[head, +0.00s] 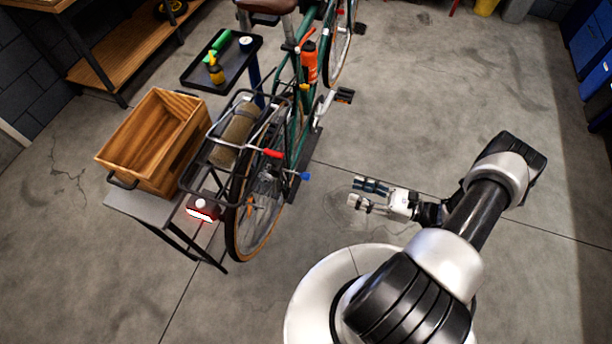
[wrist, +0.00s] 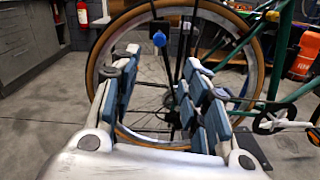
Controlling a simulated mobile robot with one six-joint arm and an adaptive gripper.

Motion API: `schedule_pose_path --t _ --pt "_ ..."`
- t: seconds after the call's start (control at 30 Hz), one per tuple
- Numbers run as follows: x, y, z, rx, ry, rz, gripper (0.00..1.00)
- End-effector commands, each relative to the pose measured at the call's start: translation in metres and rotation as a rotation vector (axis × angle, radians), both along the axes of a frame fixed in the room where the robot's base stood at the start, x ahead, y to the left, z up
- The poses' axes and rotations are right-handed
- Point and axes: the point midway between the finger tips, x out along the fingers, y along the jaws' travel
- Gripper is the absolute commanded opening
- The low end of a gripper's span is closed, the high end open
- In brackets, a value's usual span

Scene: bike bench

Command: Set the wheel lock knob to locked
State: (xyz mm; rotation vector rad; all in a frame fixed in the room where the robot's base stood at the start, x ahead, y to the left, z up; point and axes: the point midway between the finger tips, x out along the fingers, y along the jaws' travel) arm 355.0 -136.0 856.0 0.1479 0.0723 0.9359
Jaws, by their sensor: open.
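A blue knob (head: 304,176) sticks out on the near side of the bicycle's rear wheel (head: 252,208), below a red-tipped lever (head: 272,153). I cannot tell for sure which of these is the wheel lock knob. In the wrist view a blue knob (wrist: 159,39) shows in front of the wheel's upper part, beyond and slightly above my fingers. My gripper (head: 358,193) is open and empty, to the right of the blue knob and apart from it. In the wrist view my gripper (wrist: 163,65) has its fingers spread, with the wheel between and behind them. The knob's setting marks cannot be read.
A wooden crate (head: 153,140) stands on a small bench left of the bicycle. A rolled bundle (head: 235,133) lies on the rear rack. A dark tray (head: 222,68) with bottles stands behind. An orange bottle (head: 309,62) is on the frame. Floor right of the bicycle is clear.

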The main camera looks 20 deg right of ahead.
Motion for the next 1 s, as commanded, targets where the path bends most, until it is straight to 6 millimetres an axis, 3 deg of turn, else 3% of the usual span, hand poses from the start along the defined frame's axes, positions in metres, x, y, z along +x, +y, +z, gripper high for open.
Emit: schedule_pose_path --t 0.7,1.0 --pt "0.081 0.115 0.000 -0.003 0.001 0.011 0.41" --pt "0.099 0.137 0.001 -0.003 0.000 0.005 0.41"
